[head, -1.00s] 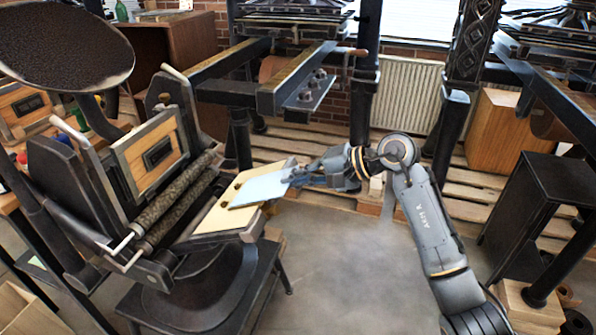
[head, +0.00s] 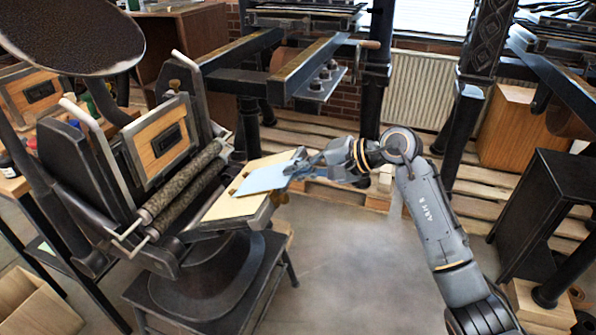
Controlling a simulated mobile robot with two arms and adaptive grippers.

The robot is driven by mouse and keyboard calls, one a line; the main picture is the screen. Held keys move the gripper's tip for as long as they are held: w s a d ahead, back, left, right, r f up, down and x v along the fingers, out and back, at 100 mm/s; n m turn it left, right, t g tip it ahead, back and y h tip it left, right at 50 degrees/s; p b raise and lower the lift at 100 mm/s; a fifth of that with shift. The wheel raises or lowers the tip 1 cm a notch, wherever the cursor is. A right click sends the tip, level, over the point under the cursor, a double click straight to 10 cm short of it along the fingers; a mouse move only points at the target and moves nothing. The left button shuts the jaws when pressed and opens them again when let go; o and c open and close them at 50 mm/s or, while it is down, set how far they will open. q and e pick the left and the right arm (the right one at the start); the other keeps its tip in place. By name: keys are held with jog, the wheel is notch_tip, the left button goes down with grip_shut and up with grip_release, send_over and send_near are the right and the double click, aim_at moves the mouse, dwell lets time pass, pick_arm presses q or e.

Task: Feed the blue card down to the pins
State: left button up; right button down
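The blue card (head: 263,179) is a flat light-blue sheet above the upper right part of the press's pale wooden board (head: 226,207). My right gripper (head: 294,170) is at the card's right edge, its fingers closed on it. The card overlaps the board; whether it touches the surface I cannot tell. Small brass-coloured pins (head: 235,187) show by the card's left edge, and another sits near the board's upper right corner. My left gripper is not in view.
The hand press has two dark rollers (head: 181,187), a wooden-framed block (head: 159,142) and a round dark disc (head: 72,36) at upper left. A black stool-like stand (head: 262,278) is below the board. Bare floor lies to the right of it.

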jog(key=c, duration=1.4)
grip_release()
jog(key=shift+c, duration=0.2)
jog(key=shift+c, duration=0.4)
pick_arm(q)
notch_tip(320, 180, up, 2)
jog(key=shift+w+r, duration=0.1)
pick_arm(e)
jog(key=v, duration=0.4)
jog(key=shift+d+r, duration=0.15)
jog(key=shift+d, duration=0.05)
